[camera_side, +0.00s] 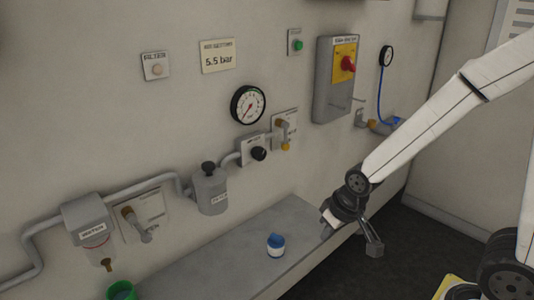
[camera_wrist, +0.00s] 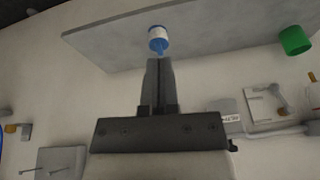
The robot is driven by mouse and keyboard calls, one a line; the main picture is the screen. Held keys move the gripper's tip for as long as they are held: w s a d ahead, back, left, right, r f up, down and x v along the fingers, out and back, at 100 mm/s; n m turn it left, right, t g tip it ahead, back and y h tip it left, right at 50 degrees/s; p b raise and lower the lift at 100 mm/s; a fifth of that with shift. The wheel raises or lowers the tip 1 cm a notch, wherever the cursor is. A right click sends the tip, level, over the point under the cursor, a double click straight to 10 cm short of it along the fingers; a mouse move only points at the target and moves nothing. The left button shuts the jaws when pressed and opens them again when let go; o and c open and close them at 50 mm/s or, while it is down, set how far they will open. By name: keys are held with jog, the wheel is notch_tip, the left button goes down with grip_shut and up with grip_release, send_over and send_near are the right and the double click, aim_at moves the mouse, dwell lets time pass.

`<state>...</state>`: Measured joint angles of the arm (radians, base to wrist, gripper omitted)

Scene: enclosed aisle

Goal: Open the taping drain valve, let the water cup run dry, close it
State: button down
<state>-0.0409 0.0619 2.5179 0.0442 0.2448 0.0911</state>
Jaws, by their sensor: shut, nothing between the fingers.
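The grey water unit (camera_side: 88,218) is on the wall at lower left in the side view, with a clear cup (camera_side: 100,250) and a brass drain fitting (camera_side: 107,265) under it. The water level is too small to tell. A lever valve (camera_side: 140,225) on a labelled plate is just right of it; the plate and lever also show in the wrist view (camera_wrist: 268,100). A green cup (camera_side: 121,290) stands below the drain; it is at upper right in the wrist view (camera_wrist: 295,40). My gripper (camera_side: 371,241) is shut and empty, well right of these; its fingers show in the wrist view (camera_wrist: 160,60).
A blue-and-white bottle (camera_side: 276,245) stands on the grey ledge (camera_side: 215,258). Pipe, an oiler-like canister (camera_side: 210,192), a black knob (camera_side: 258,153), a second lever valve (camera_side: 285,130), a gauge (camera_side: 248,104) and a red-yellow switch box (camera_side: 333,100) line the wall. Much of the ledge is clear.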

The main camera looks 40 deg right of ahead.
aim_at(140, 229)
jog(key=w+a+r+m+t+y, duration=0.1)
jog(key=w+a+r, duration=0.1)
jog(key=w+a, duration=0.7)
jog(key=w+a+r+t+y, duration=0.1)
jog(key=w+a+r+y, duration=0.1)
jog(key=w+a, duration=0.8)
jog(key=w, duration=0.4)
jog(key=shift+r+m+t+y, duration=0.15)
jog(key=shift+m+t+y, duration=0.15)
jog(key=shift+m, duration=0.1)
jog(key=shift+w+a, duration=0.1)
jog(key=shift+a, duration=0.05)
jog(key=w+a+f, duration=0.6)
jog(key=f, duration=0.2)
jog(key=shift+w+a+f, duration=0.15)
jog(key=shift+a, duration=0.15)
